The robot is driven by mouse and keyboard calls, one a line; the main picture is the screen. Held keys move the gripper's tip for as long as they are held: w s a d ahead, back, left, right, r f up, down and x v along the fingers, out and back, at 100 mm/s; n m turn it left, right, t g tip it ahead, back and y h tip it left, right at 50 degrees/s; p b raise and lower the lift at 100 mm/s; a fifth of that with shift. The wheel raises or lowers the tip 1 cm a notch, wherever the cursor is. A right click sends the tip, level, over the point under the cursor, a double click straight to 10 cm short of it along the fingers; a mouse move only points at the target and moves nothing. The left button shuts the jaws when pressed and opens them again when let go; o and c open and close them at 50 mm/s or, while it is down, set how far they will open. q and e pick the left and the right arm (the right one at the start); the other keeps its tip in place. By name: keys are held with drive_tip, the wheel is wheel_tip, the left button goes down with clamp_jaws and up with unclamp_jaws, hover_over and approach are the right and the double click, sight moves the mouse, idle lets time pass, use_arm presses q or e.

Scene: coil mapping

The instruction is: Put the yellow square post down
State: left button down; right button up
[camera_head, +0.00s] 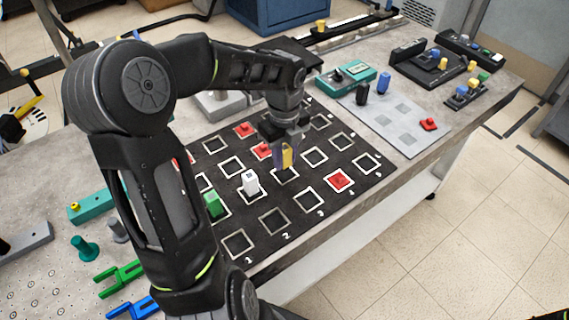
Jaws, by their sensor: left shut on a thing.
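The yellow square post (287,157) is in my left gripper (285,148), which is shut on it over the black grid mat (262,251). The post is upright over a square near the middle of the mat. I cannot tell whether its foot touches the mat. A white post (250,182) and a green post (213,204) stand on squares to its left. Red pieces (340,181) lie on other squares, one at the right and some farther back. My left arm hides part of the mat's left side. My right gripper is not in view.
Green and blue forked parts (120,277) lie at the lower left. Several front squares of the mat are empty.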

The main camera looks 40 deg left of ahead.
sight(284, 165)
use_arm(q)
drive_tip(key=shift+f, duration=1.5)
drive_tip(key=shift+f, duration=0.15)
drive_tip(key=c, duration=1.2)
unclamp_jaws()
drive_tip(key=shift+o, duration=0.2)
wheel_tip(284, 165, up, 12)
drive_tip(key=shift+r, duration=0.15)
